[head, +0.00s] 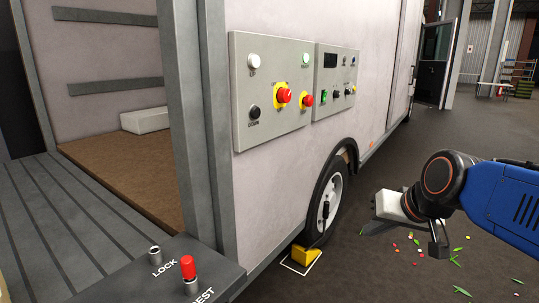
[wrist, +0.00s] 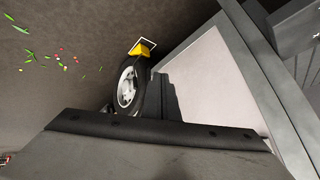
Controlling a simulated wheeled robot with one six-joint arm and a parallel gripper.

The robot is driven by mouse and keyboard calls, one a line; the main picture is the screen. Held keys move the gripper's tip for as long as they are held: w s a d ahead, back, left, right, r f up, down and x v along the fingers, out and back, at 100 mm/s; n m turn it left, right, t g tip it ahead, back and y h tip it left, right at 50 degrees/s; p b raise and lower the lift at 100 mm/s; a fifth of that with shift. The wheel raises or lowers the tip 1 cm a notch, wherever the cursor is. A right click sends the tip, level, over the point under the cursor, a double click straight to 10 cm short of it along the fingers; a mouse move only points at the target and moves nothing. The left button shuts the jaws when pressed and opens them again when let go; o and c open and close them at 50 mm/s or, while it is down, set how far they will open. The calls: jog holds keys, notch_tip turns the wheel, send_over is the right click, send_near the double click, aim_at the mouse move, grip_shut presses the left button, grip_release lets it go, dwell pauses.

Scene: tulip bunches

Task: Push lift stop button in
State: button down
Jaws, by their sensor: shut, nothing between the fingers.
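The other red button (head: 307,99) is by the seam with the second panel (head: 335,98). Their labels are too small to read, and both stand out from their bases. My gripper (head: 376,228) is shut and empty at the right, apart from the panels and lower in the picture. No button shows in the wrist view.
A wheel (head: 326,204) with a yellow chock (head: 306,256) is below the panels; the wheel also shows in the wrist view (wrist: 128,87). A ledge with a red-capped knob (head: 188,268) is at front left. Petals and leaves litter the floor (head: 450,253).

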jog(key=s+d+f+n+g+h, duration=0.1)
jog(key=s+d+f, duration=0.3)
jog(key=s+f, duration=0.6)
jog(key=s+g+h, duration=0.1)
jog(key=s, duration=0.3)
jog(key=shift+s+d+f+g, duration=0.2)
jog(key=shift+d+g, duration=0.1)
jog(key=shift+d, duration=0.1)
